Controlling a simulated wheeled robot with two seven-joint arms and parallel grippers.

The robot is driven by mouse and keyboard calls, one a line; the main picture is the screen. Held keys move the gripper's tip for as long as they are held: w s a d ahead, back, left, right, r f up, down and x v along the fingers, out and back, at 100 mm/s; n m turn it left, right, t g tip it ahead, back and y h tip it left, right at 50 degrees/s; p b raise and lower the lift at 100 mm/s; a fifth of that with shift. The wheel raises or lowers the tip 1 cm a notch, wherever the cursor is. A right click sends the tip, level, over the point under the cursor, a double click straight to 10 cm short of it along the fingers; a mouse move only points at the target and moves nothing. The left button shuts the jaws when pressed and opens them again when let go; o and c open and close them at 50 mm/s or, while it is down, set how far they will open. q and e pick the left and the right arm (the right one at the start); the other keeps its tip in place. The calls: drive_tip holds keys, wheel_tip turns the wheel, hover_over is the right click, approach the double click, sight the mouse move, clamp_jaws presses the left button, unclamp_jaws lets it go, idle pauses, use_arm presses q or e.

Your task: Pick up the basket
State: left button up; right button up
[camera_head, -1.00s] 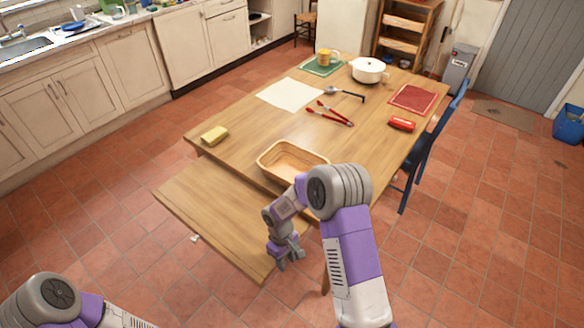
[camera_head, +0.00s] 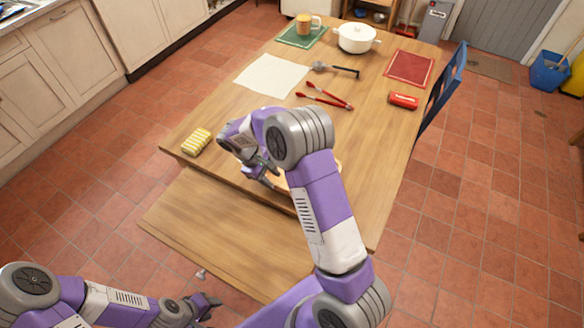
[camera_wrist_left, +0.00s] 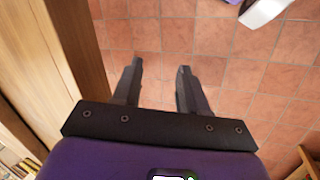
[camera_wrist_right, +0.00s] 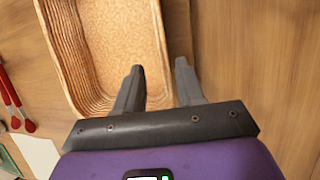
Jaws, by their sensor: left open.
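The tan woven basket (camera_head: 281,184) sits on the wooden table and is mostly hidden behind my right arm in the head view. In the right wrist view the basket (camera_wrist_right: 64,62) shows empty, with its right wall running up between the finger lines. My right gripper (camera_head: 262,171) is at the basket's near left side. In the right wrist view the right gripper (camera_wrist_right: 160,72) is open, its two fingers apart around the line of that wall; whether they touch it I cannot tell. My left gripper (camera_head: 208,303) is open and empty, low before the table; its wrist view (camera_wrist_left: 157,70) shows floor tiles between the fingers.
A wooden surface (camera_head: 222,228) at the near side is clear. A blue chair (camera_head: 445,84) stands at right.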

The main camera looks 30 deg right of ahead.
sight(279, 186)
drive_tip(key=x, duration=0.3)
drive_tip(key=s+b+x, duration=0.1)
drive_tip(key=x, duration=0.2)
drive_tip(key=shift+s+r, duration=0.1)
drive_tip(key=shift+r, duration=0.05)
drive_tip(key=shift+d+f, duration=0.15)
drive_tip(key=shift+f, duration=0.15)
clamp_jaws()
